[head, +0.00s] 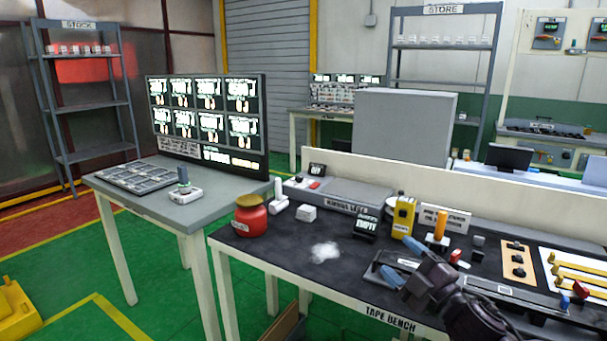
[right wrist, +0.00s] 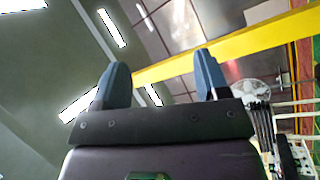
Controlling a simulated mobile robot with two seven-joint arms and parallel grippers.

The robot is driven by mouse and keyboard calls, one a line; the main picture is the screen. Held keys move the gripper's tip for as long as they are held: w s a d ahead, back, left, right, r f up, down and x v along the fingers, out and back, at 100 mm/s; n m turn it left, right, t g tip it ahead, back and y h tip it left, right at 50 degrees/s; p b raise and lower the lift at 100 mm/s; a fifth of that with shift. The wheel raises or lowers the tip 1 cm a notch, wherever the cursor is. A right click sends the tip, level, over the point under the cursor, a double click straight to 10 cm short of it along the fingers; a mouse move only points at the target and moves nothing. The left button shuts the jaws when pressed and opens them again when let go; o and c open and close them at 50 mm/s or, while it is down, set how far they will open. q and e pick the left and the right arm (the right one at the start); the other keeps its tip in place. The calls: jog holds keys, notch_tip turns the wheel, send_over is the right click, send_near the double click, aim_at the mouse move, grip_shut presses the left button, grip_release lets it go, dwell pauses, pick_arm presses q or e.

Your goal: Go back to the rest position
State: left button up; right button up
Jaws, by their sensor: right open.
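My right gripper (head: 403,262) shows at the lower right of the head view, in front of the tape bench (head: 275,262). Its two blue fingers stand apart. In the right wrist view the gripper (right wrist: 160,85) is open, with nothing between the fingers; ceiling lights and wall panels show behind them. My left gripper is in neither view.
The bench holds a red pot (head: 251,220), a white patch (head: 325,252), a yellow bottle (head: 403,216) and an orange cylinder (head: 440,224). A grey table (head: 215,200) with a display board (head: 208,115) stands left.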

jog(key=s+d+f+m+g+h, duration=0.1)
jog(key=s+d+f+m+h, duration=0.1)
jog(key=s+f+m+h, duration=0.5)
jog(key=s+d+f+m+g, duration=0.1)
jog(key=s+d+f+m, duration=0.3)
jog(key=f, duration=0.6)
jog(key=s+d+f+m+g+h, duration=0.1)
jog(key=s+f+m+g, duration=0.1)
jog(key=s+f, duration=0.5)
jog(key=s+d+f+m+g+h, duration=0.1)
jog(key=s+f+m, duration=0.3)
jog(key=s+f, duration=0.4)
jog(key=s+g+h, duration=0.1)
jog(key=s, duration=0.4)
jog(key=shift+s+d+m+h, duration=0.25)
jog(key=shift+s+m+h, duration=0.05)
jog(key=shift+s, duration=0.1)
